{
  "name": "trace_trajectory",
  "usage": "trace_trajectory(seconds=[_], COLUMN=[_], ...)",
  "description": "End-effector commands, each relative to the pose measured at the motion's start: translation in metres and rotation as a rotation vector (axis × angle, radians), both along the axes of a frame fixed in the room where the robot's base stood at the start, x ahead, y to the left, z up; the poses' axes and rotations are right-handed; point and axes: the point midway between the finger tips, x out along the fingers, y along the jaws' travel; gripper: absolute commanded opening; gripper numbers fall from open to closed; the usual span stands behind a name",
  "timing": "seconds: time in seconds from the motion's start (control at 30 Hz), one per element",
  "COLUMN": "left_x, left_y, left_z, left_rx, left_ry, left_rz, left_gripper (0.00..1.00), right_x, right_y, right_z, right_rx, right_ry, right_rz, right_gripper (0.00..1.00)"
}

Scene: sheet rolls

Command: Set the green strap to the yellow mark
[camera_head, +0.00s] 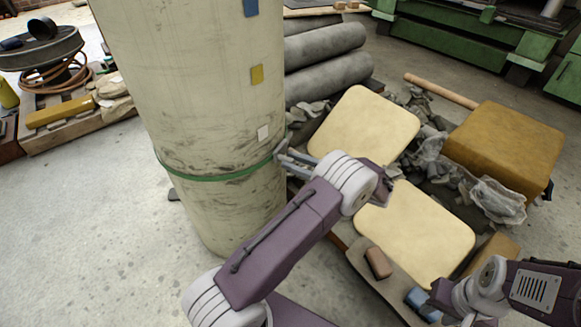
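A large pale sheet roll (200,100) stands upright in the middle left. A green strap (220,177) runs around its lower part. Three marks sit one above another on the roll's right side: a blue mark (251,7) at the top, a yellow mark (257,74) and a white mark (263,132) lowest. The strap lies just below the white mark, well below the yellow one. My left gripper (284,154) is at the roll's right edge, at the strap's height; whether its fingers grip the strap is unclear. My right gripper (432,302) is low at the right, its fingers unclear.
Right of the roll lie cream pads (365,130), a brown block (505,145) and crumpled grey sheeting (430,155). Grey rolls (325,65) lie behind. A pallet with a cable reel (45,50) stands at the far left. The floor (80,220) at the front left is clear.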

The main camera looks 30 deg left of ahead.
Motion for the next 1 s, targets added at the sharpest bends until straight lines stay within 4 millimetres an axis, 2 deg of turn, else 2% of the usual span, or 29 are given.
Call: trace_trajectory(seconds=[0.1,0.37,0.47,1.0], left_x=[-0.0003,-0.0004,-0.0004,-0.0005], left_y=[0.0102,0.012,0.012,0.0117], left_z=[-0.0014,0.0008,0.0007,0.0005], left_rx=[0.0,0.0,0.0,-0.001], left_ry=[-0.001,0.0,0.0,0.0], left_rz=[0.0,-0.001,-0.001,0.0], left_gripper=[0.25,0.25,0.0,0.0], right_x=[0.0,0.0001,0.0001,0.0001], right_y=[-0.0001,0.0,0.0,0.0], right_z=[-0.0075,-0.0063,-0.0063,-0.0064], right_rx=[0.0,0.0,0.0,0.0], right_ry=[0.0,0.0,0.0,0.0], right_rz=[0.0,0.0,0.0,0.0], right_gripper=[0.35,0.35,0.35,0.35])
